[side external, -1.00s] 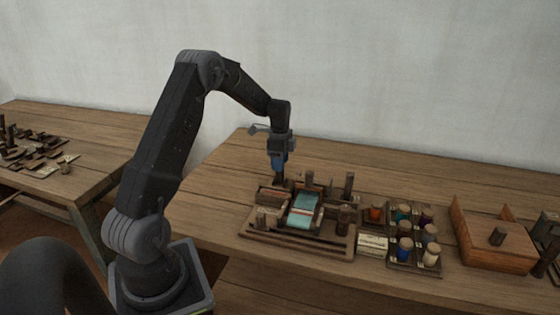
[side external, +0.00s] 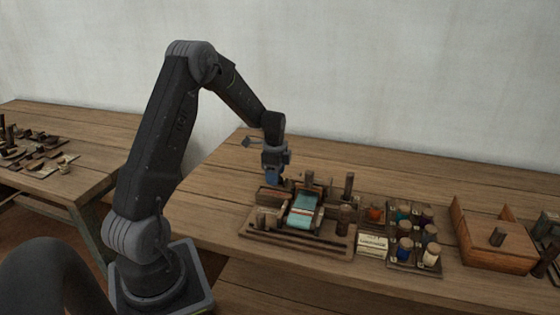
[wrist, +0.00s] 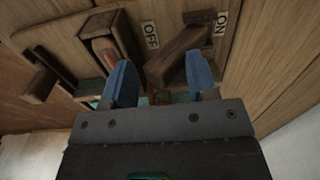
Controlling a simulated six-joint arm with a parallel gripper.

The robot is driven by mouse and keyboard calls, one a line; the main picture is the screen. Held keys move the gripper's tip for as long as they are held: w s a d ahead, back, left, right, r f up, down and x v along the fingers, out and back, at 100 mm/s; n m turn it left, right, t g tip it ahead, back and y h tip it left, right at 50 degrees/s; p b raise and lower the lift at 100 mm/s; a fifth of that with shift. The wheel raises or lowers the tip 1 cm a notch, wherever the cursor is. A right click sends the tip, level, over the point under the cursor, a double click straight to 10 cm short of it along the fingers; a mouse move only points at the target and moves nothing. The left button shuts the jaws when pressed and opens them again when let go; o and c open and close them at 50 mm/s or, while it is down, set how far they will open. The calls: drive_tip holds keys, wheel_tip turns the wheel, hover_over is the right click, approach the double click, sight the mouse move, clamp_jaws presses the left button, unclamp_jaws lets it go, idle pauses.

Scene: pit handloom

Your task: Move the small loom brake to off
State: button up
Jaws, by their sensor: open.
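The small loom (side external: 340,245) stands on the table with teal cloth (side external: 304,210) in its middle. My gripper (side external: 277,182) is low over its back left part. In the wrist view, a dark wooden lever (wrist: 182,50), which looks like the brake, lies slanted between the OFF label (wrist: 150,35) and the ON label (wrist: 220,23), its upper end close to ON. My gripper (wrist: 158,68) is open, with one blue finger on each side of the lever's lower part. The right finger is close to the lever; I cannot tell if they touch. The side view does not show the lever clearly.
Other wooden loom parts (wrist: 112,38) stand close to the left finger. A tray of coloured bobbins (side external: 408,264) and a wooden box (side external: 490,253) lie right of the loom. The table behind the loom is clear. Another table with small dark pieces (side external: 30,150) is at the left.

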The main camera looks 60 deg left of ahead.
drive_tip(key=shift+s+d+f, duration=0.45)
drive_tip(key=shift+f, duration=0.05)
drive_tip(key=shift+w, duration=0.1)
drive_tip(key=shift+w+a, duration=0.2)
drive_tip(key=shift+a, duration=0.05)
drive_tip(key=shift+o, duration=0.8)
drive_tip(key=shift+r, duration=0.1)
